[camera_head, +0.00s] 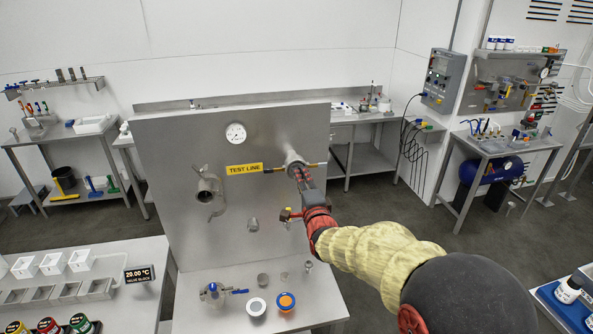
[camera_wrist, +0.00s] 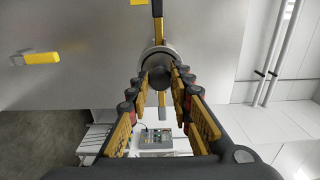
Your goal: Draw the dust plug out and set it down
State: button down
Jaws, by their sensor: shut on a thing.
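My gripper (camera_head: 299,173) reaches to the port (camera_head: 292,157) on the upright steel panel, right of the yellow TEST LINE label (camera_head: 244,168). In the wrist view the fingertips (camera_wrist: 159,72) close on a dark, rounded dust plug (camera_wrist: 159,78) at the mouth of the round metal port (camera_wrist: 161,54).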

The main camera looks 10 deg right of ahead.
jog(key=shift+s, duration=0.1)
jog(key=shift+s+b, duration=0.3)
jog(key=shift+s, duration=0.05)
jog(key=shift+s+b, duration=0.75)
jog(key=shift+s, duration=0.5)
jog(key=s+b, duration=0.2)
jog(key=s, duration=0.3)
jog(key=shift+s+r, duration=0.1)
jog(key=shift+s, duration=0.3)
dwell(0.4)
